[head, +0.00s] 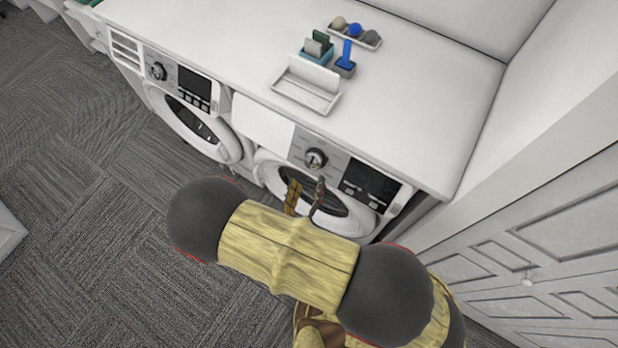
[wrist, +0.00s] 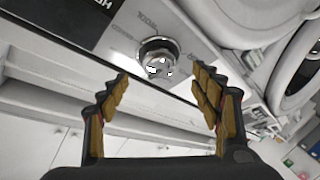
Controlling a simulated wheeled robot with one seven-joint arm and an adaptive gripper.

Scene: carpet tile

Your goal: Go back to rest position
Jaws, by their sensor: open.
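My gripper (head: 306,197) is at the front of the right washing machine (head: 330,212), just below its control panel, partly hidden by my arm in the head view. In the wrist view my gripper (wrist: 162,98) is open, with its two tan-padded fingers spread apart and nothing between them. The machine's round silver knob (head: 315,158) is just above the fingers in the head view. In the wrist view the knob (wrist: 159,56) shows beyond the gap between the fingertips, apart from them.
A second washing machine (head: 195,110) stands to the left. The white counter (head: 420,100) above holds a white tray (head: 305,88), small boxes and a dish of balls (head: 354,34). White cabinet doors (head: 535,245) close off the right. Grey carpet (head: 80,210) is clear at left.

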